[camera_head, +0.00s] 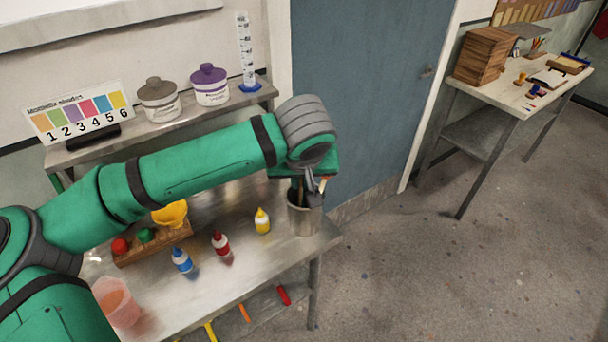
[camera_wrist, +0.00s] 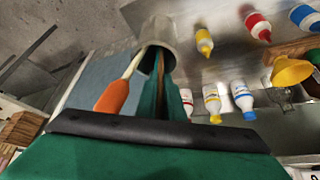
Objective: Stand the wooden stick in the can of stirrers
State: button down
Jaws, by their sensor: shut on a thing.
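The can of stirrers (camera_head: 303,218) is a grey metal can at the right end of the steel table. It also shows at the top of the wrist view (camera_wrist: 160,28). My gripper (camera_head: 312,192) is right above and at the can's mouth, pointing down. It is shut on the wooden stick (camera_wrist: 161,66), a thin brown strip whose far end reaches the can's opening in the wrist view. How deep it goes is hidden. A stirrer with an orange handle (camera_wrist: 113,96) and pale shaft leans in the can beside it.
Small blue (camera_head: 181,259), red (camera_head: 220,243) and yellow (camera_head: 262,220) bottles stand left of the can. A pink cup (camera_head: 116,302) is at the front left. A shelf (camera_head: 190,122) with two lidded jars and a cylinder runs behind. Floor is open to the right.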

jog(key=shift+w+f, duration=0.1)
jog(key=shift+f, duration=0.2)
